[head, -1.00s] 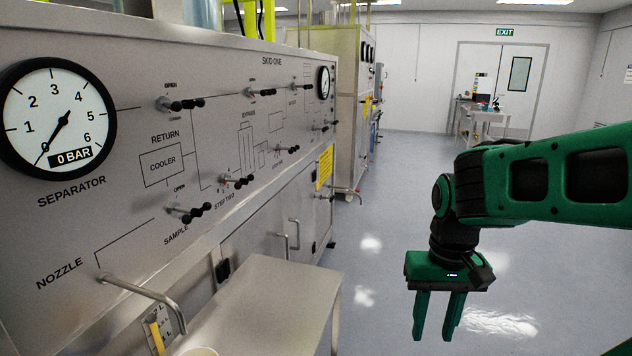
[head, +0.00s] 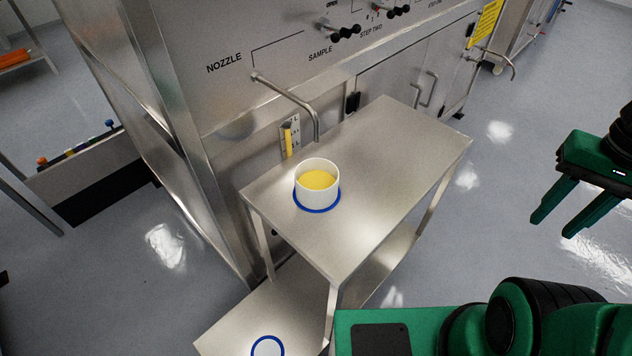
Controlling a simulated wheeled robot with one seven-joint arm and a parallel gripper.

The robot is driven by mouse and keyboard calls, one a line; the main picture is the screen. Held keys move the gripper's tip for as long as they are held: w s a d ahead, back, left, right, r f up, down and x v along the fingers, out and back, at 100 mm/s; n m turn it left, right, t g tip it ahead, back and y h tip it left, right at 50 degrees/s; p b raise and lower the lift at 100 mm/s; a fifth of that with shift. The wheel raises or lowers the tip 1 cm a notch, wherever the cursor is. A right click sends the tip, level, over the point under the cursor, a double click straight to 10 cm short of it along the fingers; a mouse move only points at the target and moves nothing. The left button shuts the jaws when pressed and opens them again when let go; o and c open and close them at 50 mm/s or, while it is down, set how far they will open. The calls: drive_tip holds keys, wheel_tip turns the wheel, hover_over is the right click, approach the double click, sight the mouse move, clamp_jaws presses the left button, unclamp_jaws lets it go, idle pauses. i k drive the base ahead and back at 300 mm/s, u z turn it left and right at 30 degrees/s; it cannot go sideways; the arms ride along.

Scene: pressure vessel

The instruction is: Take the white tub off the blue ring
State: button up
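The white tub (head: 317,196) stands upright on the steel table, with yellow contents (head: 317,179) inside. The blue ring (head: 334,205) shows around its base on the tabletop. The steel nozzle pipe (head: 297,101) ends a little above and behind the tub. My gripper (head: 578,218) is at the right of the head view, well away from the tub. Its two green fingers point down, apart and empty.
The steel table (head: 400,145) has a clear top right of the tub. A lower shelf (head: 235,327) bears another blue ring (head: 268,346) with a pale middle. The skid panel (head: 230,100) with its black-handled valves (head: 345,32) stands behind the table. Open floor lies to the right.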

sight(316, 179)
drive_tip(key=u, duration=0.5)
drive_tip(key=k, duration=1.35)
drive_tip(key=z, duration=0.65)
drive_tip(key=i, duration=1)
